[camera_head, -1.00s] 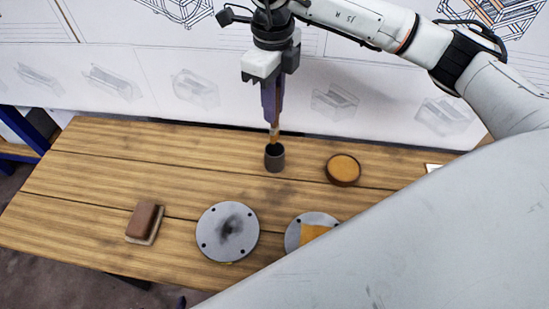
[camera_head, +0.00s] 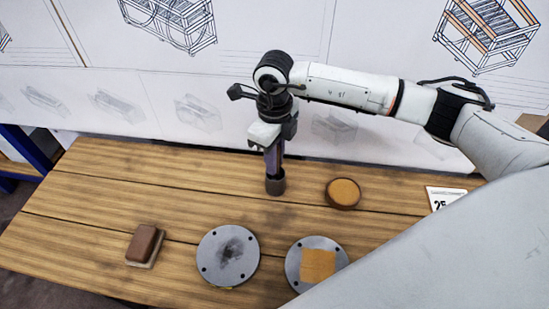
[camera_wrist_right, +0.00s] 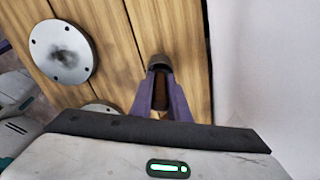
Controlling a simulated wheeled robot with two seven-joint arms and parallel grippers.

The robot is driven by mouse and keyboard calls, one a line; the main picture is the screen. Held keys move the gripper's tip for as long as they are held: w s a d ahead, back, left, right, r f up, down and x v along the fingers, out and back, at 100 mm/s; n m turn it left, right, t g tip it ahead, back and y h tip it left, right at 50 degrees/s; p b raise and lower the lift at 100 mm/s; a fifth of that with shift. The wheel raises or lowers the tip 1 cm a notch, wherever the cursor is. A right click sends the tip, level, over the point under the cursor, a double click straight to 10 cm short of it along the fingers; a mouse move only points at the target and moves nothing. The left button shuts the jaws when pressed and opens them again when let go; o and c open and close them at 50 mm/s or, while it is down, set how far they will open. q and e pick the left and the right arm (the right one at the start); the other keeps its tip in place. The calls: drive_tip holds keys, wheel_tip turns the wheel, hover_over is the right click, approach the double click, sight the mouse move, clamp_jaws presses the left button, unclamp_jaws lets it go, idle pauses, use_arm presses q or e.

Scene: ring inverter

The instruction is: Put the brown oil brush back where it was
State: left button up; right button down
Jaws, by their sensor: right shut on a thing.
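My right gripper (camera_head: 274,160) points straight down over a dark cylindrical cup (camera_head: 275,185) at the back middle of the wooden table. Its purple fingers are shut on the brown oil brush, whose brown handle (camera_wrist_right: 160,98) shows between them in the right wrist view. The fingertips are at the cup's rim, and the cup also shows in the wrist view (camera_wrist_right: 160,62). The brush's lower end is hidden by the fingers and cup. I cannot tell how deep it sits. My left gripper is not in view.
A round dish with orange-brown content (camera_head: 343,193) stands right of the cup. Two grey discs lie in front, one with a dark smudge (camera_head: 228,256), one with an orange square (camera_head: 317,265). A brown block (camera_head: 144,243) lies at left. A white number card (camera_head: 445,198) is at right.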

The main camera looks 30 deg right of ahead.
drive_tip(key=shift+f, duration=0.2)
drive_tip(key=c, duration=1.7)
unclamp_jaws()
drive_tip(key=shift+r, duration=0.1)
wheel_tip(320, 180, up, 12)
drive_tip(key=shift+r+b, duration=0.2)
drive_tip(key=shift+b, duration=0.2)
